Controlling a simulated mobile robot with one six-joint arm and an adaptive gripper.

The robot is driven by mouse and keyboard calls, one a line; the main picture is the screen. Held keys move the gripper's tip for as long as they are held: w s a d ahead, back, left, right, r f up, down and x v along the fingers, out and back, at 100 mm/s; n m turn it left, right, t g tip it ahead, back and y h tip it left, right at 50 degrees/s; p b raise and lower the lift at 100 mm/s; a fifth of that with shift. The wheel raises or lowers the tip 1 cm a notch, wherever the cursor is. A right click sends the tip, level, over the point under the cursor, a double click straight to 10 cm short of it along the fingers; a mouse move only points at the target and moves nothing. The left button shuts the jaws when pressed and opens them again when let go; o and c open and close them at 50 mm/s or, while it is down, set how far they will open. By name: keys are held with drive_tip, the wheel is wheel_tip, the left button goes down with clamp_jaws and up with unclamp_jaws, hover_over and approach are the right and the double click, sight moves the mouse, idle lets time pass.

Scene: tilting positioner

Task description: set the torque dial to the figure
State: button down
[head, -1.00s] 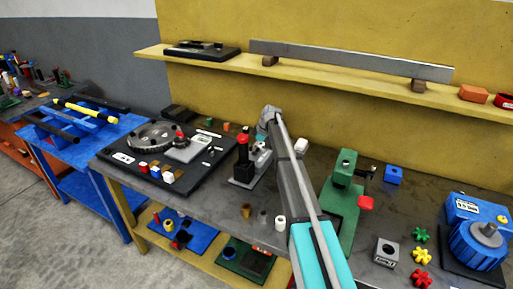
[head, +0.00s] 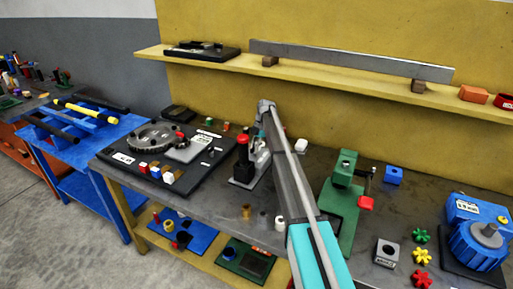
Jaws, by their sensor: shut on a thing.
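My gripper (head: 258,150) is right beside this piece, hanging below the bent end of my arm. It appears shut on the red-topped piece, but the fingers are small and partly hidden, so the exact contact is unclear.
Left of it lies a black board (head: 117,168) with a round toothed disc (head: 152,136), coloured blocks and small labels. A green press (head: 340,200) stands to the right. A brass cup (head: 246,212) and a white cup (head: 281,223) stand near the front edge. A shelf (head: 330,82) runs behind.

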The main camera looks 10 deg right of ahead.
drive_tip(key=n+g, duration=0.1)
drive_tip(key=n, duration=0.2)
drive_tip(key=shift+s+a+n+h, duration=0.1)
drive_tip(key=shift+s+n+h, duration=0.05)
drive_tip(key=shift+n+h, duration=0.25)
idle(0.3)
drive_tip(key=c, duration=0.7)
unclamp_jaws()
drive_tip(key=shift+o, duration=0.2)
